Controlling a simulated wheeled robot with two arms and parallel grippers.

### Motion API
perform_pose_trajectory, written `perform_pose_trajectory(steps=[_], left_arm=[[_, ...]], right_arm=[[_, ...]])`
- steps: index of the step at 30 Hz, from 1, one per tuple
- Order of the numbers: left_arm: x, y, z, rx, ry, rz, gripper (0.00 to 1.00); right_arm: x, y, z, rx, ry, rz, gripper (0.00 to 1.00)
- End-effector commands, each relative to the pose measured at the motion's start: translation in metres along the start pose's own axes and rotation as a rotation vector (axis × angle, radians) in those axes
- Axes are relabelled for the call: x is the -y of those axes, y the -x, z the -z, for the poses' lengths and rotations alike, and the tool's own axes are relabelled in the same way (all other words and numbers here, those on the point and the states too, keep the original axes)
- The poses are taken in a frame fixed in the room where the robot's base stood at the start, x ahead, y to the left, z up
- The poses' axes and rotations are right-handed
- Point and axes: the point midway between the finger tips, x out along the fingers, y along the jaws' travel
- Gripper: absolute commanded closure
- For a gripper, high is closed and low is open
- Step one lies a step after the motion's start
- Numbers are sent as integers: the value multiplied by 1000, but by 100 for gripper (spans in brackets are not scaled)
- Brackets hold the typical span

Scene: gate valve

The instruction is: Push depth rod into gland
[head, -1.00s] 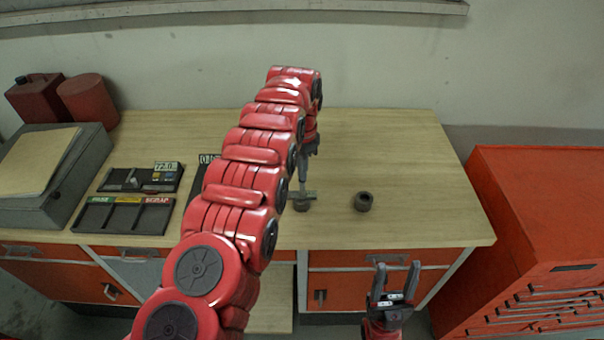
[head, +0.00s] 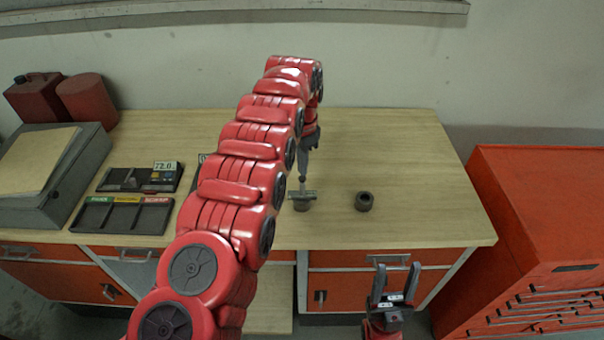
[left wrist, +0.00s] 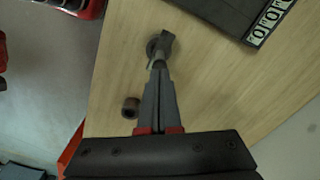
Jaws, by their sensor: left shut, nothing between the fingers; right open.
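A dark round gland (head: 301,205) stands on the bench near its front edge. A grey depth rod with a flat crosspiece (head: 303,194) sits on top of it, and the crosspiece spans the gland. My left gripper (head: 304,178) is shut and empty, pointing down just above the rod; I cannot tell whether it touches. In the left wrist view the shut fingers (left wrist: 158,68) reach toward the crosspiece (left wrist: 164,41), which partly hides the gland (left wrist: 151,49). My right gripper (head: 396,268) is open and empty in front of the bench.
A second dark ring (head: 364,201) stands to the right on the bench (head: 410,165). Labelled trays (head: 122,217) and a gauge box (head: 162,178) lie at left. A red tool cabinet (head: 540,215) is at right. The right bench top is mostly clear.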

Motion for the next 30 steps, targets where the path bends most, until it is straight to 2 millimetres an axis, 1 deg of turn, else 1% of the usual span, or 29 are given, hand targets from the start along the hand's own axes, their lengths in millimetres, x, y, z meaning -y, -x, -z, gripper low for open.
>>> perform_pose_trajectory(steps=[9,18,30], left_arm=[[1,22,0,-2,2,2,100],[0,41,0,1,0,-1,100],[0,42,0,0,0,-1,100]], right_arm=[[0,2,0,0,0,0,45],[0,-5,1,0,0,0,45],[0,-5,1,0,0,0,45]])
